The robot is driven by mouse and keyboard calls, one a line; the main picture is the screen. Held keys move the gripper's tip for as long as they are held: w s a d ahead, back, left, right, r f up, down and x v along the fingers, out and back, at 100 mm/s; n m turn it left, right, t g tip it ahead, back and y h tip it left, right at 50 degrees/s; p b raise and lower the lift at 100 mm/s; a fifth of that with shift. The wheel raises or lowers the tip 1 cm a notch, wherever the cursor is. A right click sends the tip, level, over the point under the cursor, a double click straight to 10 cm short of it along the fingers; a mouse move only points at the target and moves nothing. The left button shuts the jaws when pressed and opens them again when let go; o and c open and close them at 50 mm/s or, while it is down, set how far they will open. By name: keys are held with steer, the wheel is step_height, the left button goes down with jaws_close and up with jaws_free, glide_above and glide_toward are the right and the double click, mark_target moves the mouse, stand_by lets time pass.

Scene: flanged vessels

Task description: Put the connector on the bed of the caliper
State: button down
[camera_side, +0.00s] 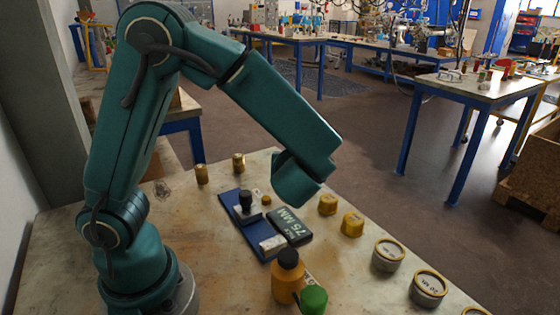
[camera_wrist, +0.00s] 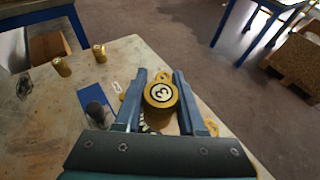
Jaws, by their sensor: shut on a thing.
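My gripper (camera_wrist: 160,76) is shut on a yellow connector (camera_wrist: 161,96) with a round "3" label on its end, held between the two fingers in the wrist view. In the side view my wrist hides the fingers and the connector. The caliper (camera_side: 229,204) is a blue plate lying on the table, with a black-topped post near its far end and a pale block at its near end. It also shows in the wrist view (camera_wrist: 83,94), left of the fingers, apart from the connector. The wrist is up and to the right of it in the side view.
A dark "75 MM" block (camera_side: 291,227) lies beside the caliper. Yellow hex pieces (camera_side: 352,224) and grey cans (camera_side: 388,256) line the right edge. Brass cylinders (camera_side: 201,174) stand behind. An orange bottle (camera_side: 286,284) and a green-capped one (camera_side: 313,299) stand in front.

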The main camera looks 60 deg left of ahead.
steer(key=r+m+t, duration=0.1)
steer(key=r, duration=0.2)
steer(key=s+r+m+h, duration=0.1)
steer(key=r, duration=0.2)
steer(key=s+r+t+h, duration=0.1)
steer(key=r, duration=0.1)
steer(key=shift+d+r+m+t, duration=0.3)
steer(key=shift+r+m, duration=0.1)
steer(key=d+r+m+h, duration=0.1)
steer(key=m+t+h, duration=0.1)
steer(key=d+r+m+h, duration=0.1)
steer(key=h, duration=0.1)
steer(key=shift+s+d+r+m+t, duration=0.3)
steer(key=shift+d+t, duration=0.05)
steer(key=shift+t, duration=0.05)
step_height(320, 180, down, 16)
steer(key=w+a+n+g+y, duration=0.2)
steer(key=n+g+y, duration=0.1)
steer(key=n+y, duration=0.2)
steer(key=shift+w+a+r+n+g+y, duration=0.2)
steer(key=shift+a+r+n+g+y, duration=0.1)
steer(key=shift+n+g, duration=0.1)
